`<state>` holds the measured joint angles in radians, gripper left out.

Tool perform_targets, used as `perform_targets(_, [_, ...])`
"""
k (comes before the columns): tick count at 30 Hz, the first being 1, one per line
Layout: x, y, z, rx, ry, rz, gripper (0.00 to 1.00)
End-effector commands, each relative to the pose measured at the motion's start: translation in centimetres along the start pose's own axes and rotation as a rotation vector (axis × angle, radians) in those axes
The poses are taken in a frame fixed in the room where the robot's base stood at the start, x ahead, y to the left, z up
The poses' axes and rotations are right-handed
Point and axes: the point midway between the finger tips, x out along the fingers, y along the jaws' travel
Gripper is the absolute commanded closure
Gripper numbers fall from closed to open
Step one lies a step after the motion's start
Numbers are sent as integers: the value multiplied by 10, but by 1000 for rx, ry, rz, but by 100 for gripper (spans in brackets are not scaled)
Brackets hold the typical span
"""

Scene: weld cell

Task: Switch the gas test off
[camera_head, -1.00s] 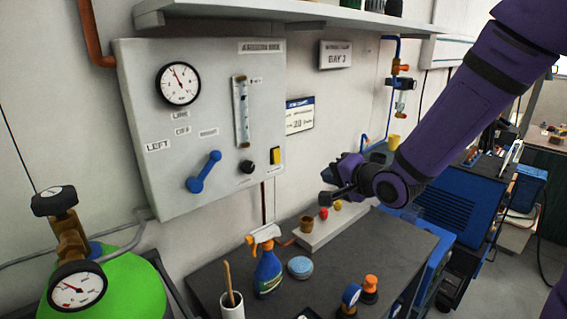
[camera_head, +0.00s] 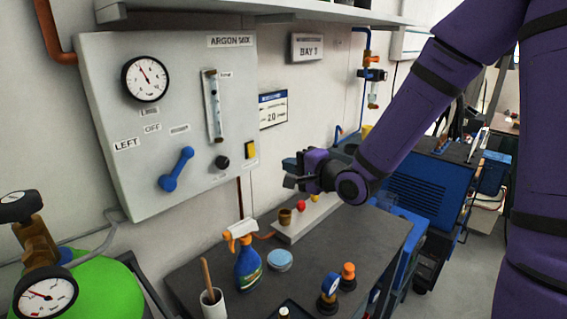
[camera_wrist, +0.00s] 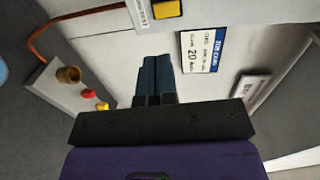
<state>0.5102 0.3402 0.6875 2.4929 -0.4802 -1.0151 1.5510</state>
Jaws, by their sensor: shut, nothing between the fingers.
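The grey argon panel (camera_head: 110,75) hangs on the wall at the left of the head view. It carries a round gauge (camera_head: 145,79), a flow tube (camera_head: 213,106), a blue lever (camera_head: 176,169) tilted up to the right, a black knob (camera_head: 222,162) and a yellow switch (camera_head: 251,150) at its lower right edge. The yellow switch also shows at the top of the wrist view (camera_wrist: 167,8). My gripper (camera_head: 290,172) is right of the panel, apart from it, pointing left. In the wrist view its fingers (camera_wrist: 154,66) are together and empty. Which part is the gas test control is not clear.
Below stands a dark bench (camera_head: 330,245) with a spray bottle (camera_head: 247,262), a blue tin (camera_head: 279,260) and a cup with a brush (camera_head: 213,303). A light block with coloured caps (camera_head: 300,222) lies under my gripper. A green cylinder (camera_head: 100,290) stands at the lower left.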

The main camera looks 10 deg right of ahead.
Motion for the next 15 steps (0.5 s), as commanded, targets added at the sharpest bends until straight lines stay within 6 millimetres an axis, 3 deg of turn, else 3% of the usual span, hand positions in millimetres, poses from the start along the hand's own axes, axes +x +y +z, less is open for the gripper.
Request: perform_targets(15, [94,0,1,1,-2,0,100])
